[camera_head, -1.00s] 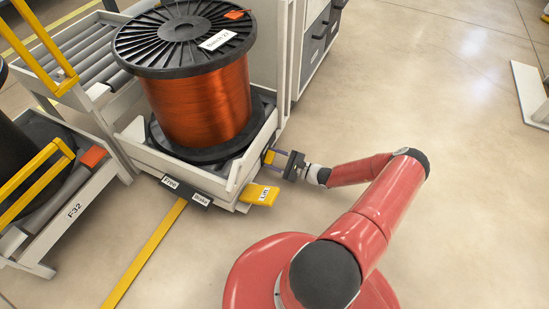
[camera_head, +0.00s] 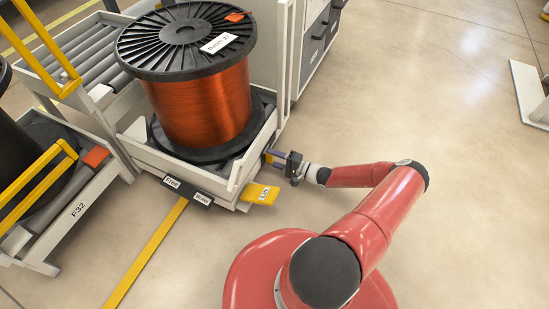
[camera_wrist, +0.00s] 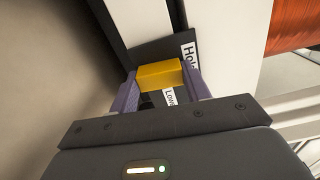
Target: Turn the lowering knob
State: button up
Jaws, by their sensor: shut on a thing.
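The lowering knob (camera_wrist: 159,74) is a yellow block on a dark plate on the side of the white lift frame. In the wrist view it sits between the two purple fingers of my gripper (camera_wrist: 160,87), which are shut on it. Parts of a "Hold" label (camera_wrist: 189,52) and a "Low..." label (camera_wrist: 169,97) show beside the knob, the second partly hidden. In the head view my gripper (camera_head: 275,158) reaches the frame's right side from the right, and the knob is mostly hidden by the fingers.
A large copper wire spool (camera_head: 203,100) stands on the white lift frame (camera_head: 213,180). A yellow "Lift" pedal (camera_head: 259,194) sticks out just below my gripper. A dark "Free/Brake" bar (camera_head: 187,191) is at the front. The floor (camera_head: 450,150) to the right is clear.

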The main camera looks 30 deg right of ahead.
jog(key=shift+n, duration=0.6)
jog(key=o, duration=1)
jog(key=shift+c, duration=0.2)
jog(key=shift+s+d, duration=0.1)
jog(key=shift+s, duration=0.05)
jog(key=v, duration=0.7)
jog(key=shift+s+d+p, duration=0.15)
jog(key=shift+s+p, duration=0.1)
jog(key=shift+p, duration=0.05)
